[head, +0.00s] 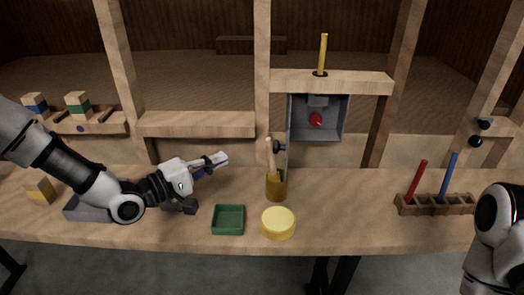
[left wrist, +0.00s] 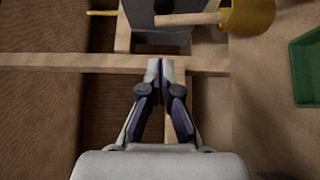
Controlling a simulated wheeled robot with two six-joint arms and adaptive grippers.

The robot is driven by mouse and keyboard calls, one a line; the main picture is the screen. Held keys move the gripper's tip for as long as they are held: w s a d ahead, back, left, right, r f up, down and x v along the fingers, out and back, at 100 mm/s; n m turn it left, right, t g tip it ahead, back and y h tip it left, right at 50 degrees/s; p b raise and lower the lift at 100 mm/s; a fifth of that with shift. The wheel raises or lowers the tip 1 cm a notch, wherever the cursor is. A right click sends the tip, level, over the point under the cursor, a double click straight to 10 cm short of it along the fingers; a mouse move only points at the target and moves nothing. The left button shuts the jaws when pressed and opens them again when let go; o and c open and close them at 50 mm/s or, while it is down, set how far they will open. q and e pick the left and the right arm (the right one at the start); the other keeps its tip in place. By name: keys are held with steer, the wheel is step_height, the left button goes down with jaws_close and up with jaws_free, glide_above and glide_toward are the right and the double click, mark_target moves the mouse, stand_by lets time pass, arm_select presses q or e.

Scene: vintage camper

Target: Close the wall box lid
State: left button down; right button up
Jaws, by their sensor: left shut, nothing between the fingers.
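The grey wall box (head: 345,119) is fixed under a wooden shelf, with its front open and a red part (head: 316,120) showing inside. Its grey lid (head: 288,128) stands swung out at the box's left side, seen nearly edge-on, with a black knob (head: 279,147) on its left face. In the left wrist view the grey lid (left wrist: 173,32) shows at the top, ahead of the fingertips. My left gripper (head: 222,158) is shut and empty, left of the lid and apart from it. It also shows in the left wrist view (left wrist: 160,66). My right gripper is out of view.
A yellow pot (head: 277,189) with a wooden-handled tool stands just below the lid. A green tray (head: 228,220) and a yellow round container (head: 278,223) are in front. A wooden rack (head: 435,207) with red and blue sticks is at right. Wooden posts stand behind.

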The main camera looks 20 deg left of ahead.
arm_select(q)
steer(key=w+d, duration=0.7)
steer(key=d, duration=0.1)
steer(key=shift+d, duration=0.2)
steer(key=shift+f, duration=0.1)
